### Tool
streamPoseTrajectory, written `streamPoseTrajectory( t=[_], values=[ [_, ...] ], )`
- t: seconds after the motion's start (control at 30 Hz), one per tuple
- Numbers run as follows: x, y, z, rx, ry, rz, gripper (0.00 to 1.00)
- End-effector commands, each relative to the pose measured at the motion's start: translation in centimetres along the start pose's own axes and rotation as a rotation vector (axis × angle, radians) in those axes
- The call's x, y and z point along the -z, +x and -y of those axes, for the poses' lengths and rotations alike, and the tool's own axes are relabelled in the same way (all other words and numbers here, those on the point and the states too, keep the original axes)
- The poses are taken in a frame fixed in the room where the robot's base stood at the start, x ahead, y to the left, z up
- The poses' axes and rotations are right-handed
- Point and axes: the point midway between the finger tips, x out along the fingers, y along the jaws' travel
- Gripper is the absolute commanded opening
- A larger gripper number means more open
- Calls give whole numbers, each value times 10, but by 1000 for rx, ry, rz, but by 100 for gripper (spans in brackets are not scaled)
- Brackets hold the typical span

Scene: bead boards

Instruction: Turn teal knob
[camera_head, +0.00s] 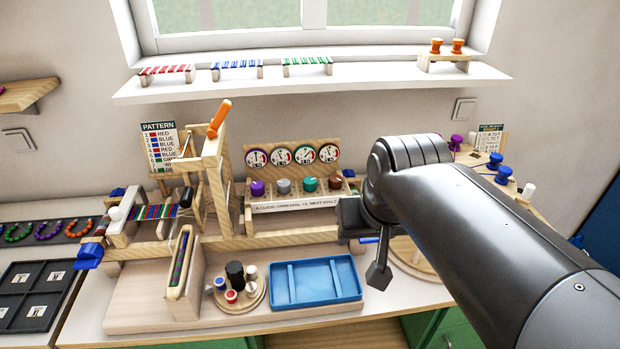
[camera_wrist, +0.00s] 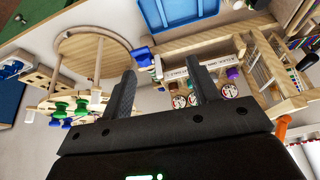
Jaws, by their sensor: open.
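The teal knob (camera_head: 310,184) stands in a row of knobs on a wooden dial board, between a grey knob (camera_head: 284,186) and a brown knob (camera_head: 336,182). A purple knob (camera_head: 257,188) is at the row's left end. A round dial (camera_head: 304,154) sits above the teal knob. My gripper (camera_head: 372,250) is right of the board and nearer the camera, apart from the knobs. In the wrist view, my gripper (camera_wrist: 163,88) is open with nothing between its fingers; the knobs show near its right finger, which partly hides the row.
A blue tray (camera_head: 316,282) lies in front of the dial board. A wooden frame with an orange handle (camera_head: 219,118) rises on the left. A round stand with several pegs (camera_head: 238,285) sits front left. Blue spools (camera_head: 498,170) stand on the right, behind my arm.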

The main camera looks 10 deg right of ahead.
Motion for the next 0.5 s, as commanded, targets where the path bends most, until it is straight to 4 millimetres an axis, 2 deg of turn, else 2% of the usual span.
streamPoseTrajectory(
  t=[0.03, 0.27, 0.5],
  values=[
    [18, 0, 3, -2, 14, 22, 55],
    [89, 5, 14, -13, 92, 113, 55],
    [158, 29, 28, -32, 175, 206, 55]
  ],
)
